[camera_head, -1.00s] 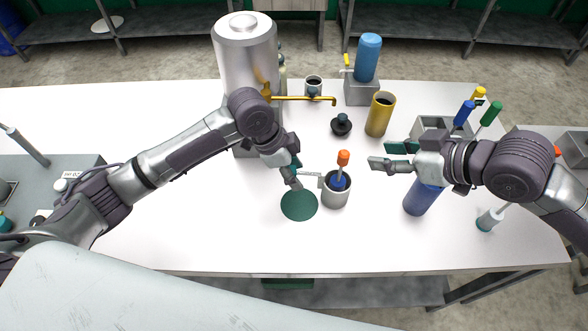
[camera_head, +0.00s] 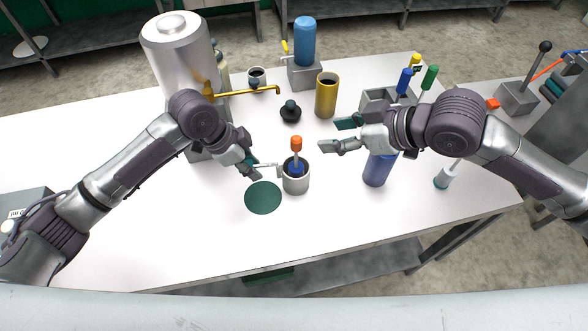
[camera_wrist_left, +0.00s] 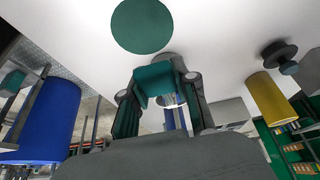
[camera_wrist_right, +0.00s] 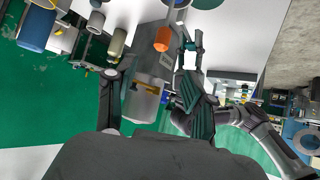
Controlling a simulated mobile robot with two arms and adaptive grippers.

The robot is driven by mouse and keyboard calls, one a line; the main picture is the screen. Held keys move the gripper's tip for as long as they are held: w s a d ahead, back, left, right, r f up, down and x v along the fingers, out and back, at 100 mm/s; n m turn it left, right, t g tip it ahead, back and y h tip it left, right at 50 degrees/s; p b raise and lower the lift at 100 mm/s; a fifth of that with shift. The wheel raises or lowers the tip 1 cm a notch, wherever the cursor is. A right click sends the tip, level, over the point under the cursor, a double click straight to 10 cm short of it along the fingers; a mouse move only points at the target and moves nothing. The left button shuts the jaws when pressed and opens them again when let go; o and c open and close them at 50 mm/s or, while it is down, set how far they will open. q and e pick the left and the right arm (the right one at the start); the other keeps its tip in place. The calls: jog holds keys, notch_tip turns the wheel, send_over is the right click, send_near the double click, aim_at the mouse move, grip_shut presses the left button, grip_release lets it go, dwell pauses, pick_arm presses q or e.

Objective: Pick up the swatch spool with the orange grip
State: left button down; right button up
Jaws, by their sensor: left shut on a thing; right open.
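The swatch spool with the orange grip (camera_head: 296,144) stands upright in a grey cup (camera_head: 296,184), its blue lower part inside the cup's mouth. The orange grip (camera_wrist_right: 162,38) also shows in the right wrist view, beyond my right fingers. My left gripper (camera_head: 252,170) is shut at the cup's left side, on what looks like its thin handle (camera_head: 268,168); the exact contact is hard to see. My right gripper (camera_head: 334,134) is open and empty, a little to the right of the orange grip, with a gap between them.
A green disc (camera_head: 262,198) lies left of the cup. A black knobbed piece (camera_head: 290,112) and a yellow cylinder (camera_head: 327,97) stand behind. A blue cylinder (camera_head: 376,170) stands below my right wrist. A grey holder (camera_head: 374,97) has tools with coloured grips. The front table is clear.

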jog(key=a+f+n+t+h, duration=0.1)
jog(key=a+f+n+h, duration=0.1)
jog(key=f, duration=0.3)
jog(key=s+a+f+n+t+h, duration=0.1)
jog(key=a+f+n+h, duration=0.2)
jog(key=f+n, duration=0.2)
jog(key=s+a+f+n+t+h, duration=0.1)
jog(key=a+f+n+h, duration=0.1)
jog(key=a+f+n, duration=0.1)
jog(key=shift+s+f+n+t, duration=0.15)
jog(key=shift+f+n, duration=0.15)
jog(key=shift+f, duration=0.35)
jog(key=shift+s+f+n+t, duration=0.15)
jog(key=shift+f+n, duration=0.15)
jog(key=shift+f, duration=0.3)
jog(key=shift+s+a+r+n+t+h, duration=0.1)
jog(key=shift+a+r+n+t+h, duration=0.15)
jog(key=shift+a+n+t+h, duration=0.5)
jog(key=n+t+h, duration=0.6)
jog(key=n+h, duration=0.1)
send_near(294, 146)
jog(key=x, duration=1.1)
jog(key=shift+d, duration=0.1)
grip_shut()
